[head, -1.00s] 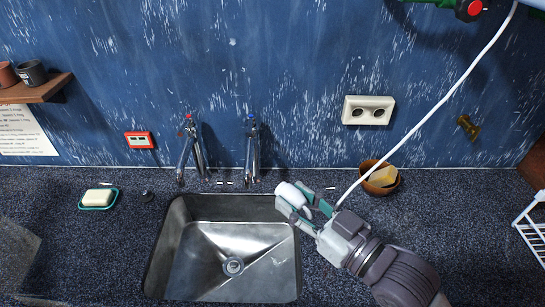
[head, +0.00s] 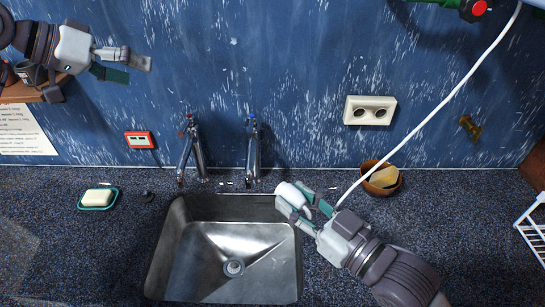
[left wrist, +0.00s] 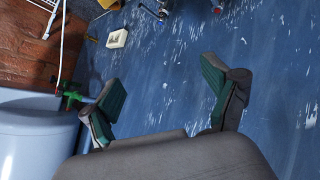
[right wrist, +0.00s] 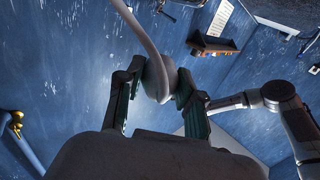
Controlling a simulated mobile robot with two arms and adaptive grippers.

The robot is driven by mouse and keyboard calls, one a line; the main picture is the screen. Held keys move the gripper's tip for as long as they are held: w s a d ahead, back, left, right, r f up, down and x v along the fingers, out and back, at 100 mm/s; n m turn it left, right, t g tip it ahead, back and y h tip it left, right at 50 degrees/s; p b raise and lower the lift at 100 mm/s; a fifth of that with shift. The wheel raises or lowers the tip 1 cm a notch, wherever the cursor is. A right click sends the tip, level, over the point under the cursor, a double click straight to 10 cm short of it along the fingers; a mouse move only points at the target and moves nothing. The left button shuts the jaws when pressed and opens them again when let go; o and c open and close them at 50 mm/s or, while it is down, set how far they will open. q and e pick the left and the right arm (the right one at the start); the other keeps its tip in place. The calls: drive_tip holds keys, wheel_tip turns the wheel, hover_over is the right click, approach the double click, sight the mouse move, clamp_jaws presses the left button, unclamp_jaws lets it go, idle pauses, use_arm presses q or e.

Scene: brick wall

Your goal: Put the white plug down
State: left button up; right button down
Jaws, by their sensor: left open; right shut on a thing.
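The white plug (head: 292,195) is in my right gripper (head: 312,207), just above the back right corner of the sink. Its white cord (head: 440,103) runs up to the top right of the head view. In the right wrist view the plug (right wrist: 157,78) sits between the two green-padded fingers, with its cord rising from it. My left gripper (head: 124,66) is high at the upper left, in front of the blue wall. It is empty, and its fingers stand wide apart in the left wrist view (left wrist: 165,95).
The steel sink (head: 180,255) is set in the dark speckled counter (head: 80,235), with two taps (head: 253,150) behind it. A soap dish (head: 97,206) is on the left, a bowl with a sponge (head: 378,188) on the right.

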use_arm(q)
drive_tip(key=s+d+f+m+g+y, duration=0.1)
drive_tip(key=s+d+m+g, duration=0.1)
drive_tip(key=s+d, duration=0.35)
drive_tip(key=s+d+m+g, duration=0.1)
drive_tip(key=s+d, duration=0.1)
drive_tip(key=d, duration=0.7)
drive_tip(key=m+y, duration=0.3)
drive_tip(key=y, duration=0.1)
approach(291, 193)
drive_tip(key=shift+g, duration=0.3)
drive_tip(key=x, duration=1)
drive_tip(key=shift+w+d+f, duration=0.15)
drive_tip(key=shift+w+f, duration=0.15)
drive_tip(key=shift+f, duration=0.05)
drive_tip(key=shift+w, duration=0.1)
drive_tip(key=c, duration=1.1)
drive_tip(key=o, duration=1.1)
